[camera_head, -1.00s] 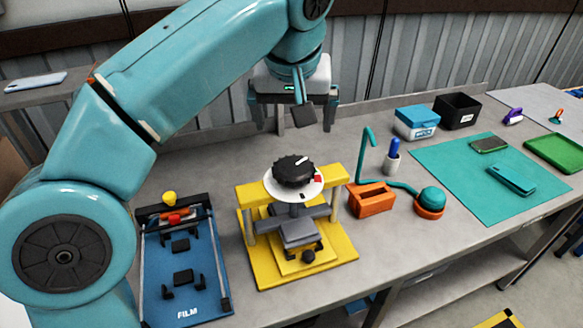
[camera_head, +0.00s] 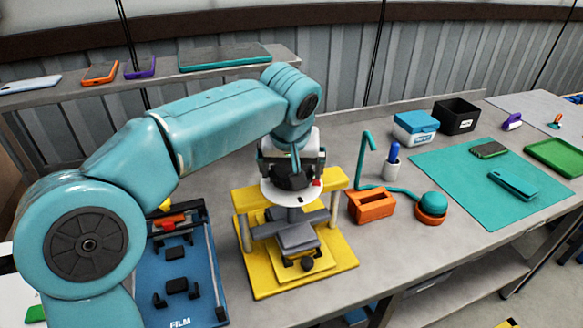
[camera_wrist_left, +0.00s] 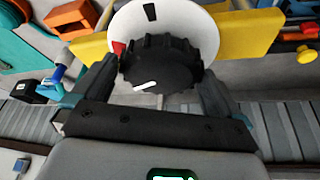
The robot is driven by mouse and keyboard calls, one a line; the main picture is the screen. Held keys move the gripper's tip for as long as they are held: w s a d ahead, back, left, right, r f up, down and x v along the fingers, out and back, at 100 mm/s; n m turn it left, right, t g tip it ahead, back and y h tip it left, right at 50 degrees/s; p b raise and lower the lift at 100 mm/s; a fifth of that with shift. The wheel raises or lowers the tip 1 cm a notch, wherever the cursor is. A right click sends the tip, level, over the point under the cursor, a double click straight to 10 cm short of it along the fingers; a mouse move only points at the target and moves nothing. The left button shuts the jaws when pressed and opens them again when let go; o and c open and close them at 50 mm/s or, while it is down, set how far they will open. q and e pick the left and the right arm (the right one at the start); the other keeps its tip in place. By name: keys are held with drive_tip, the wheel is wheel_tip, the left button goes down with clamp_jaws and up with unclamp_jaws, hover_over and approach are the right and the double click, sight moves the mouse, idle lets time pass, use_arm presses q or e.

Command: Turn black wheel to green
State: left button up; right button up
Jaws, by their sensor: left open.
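The black wheel (camera_wrist_left: 160,62) is a ribbed knob with a white pointer line, in front of a white dial disc (camera_wrist_left: 205,32). In the wrist view the pointer lies toward the picture's lower left. The disc carries a red mark (camera_wrist_left: 118,47) and a black mark; I see no green mark, and part of the disc is hidden. The disc also shows in the head view (camera_head: 284,197), on the yellow stand (camera_head: 340,262). My left gripper (camera_wrist_left: 157,75) is open above the stand, one finger on each side of the wheel; contact is unclear. My right gripper is not in view.
A blue film tray (camera_head: 180,305) lies left of the stand. A teal mat (camera_head: 465,205) with phones lies farther right. A shelf with phones runs behind.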

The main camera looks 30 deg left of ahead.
use_arm(q)
drive_tip(key=c, duration=0.8)
drive_tip(key=shift+o, duration=0.2)
drive_tip(key=shift+a+m, duration=0.1)
drive_tip(key=shift+m, duration=0.4)
drive_tip(key=o, duration=0.8)
drive_tip(key=shift+c, duration=0.2)
drive_tip(key=p+v, duration=0.2)
drive_tip(key=v, duration=1.4)
drive_tip(key=shift+s+a+r+p, duration=0.2)
drive_tip(key=shift+s+p, duration=0.05)
drive_tip(key=shift+p, duration=0.1)
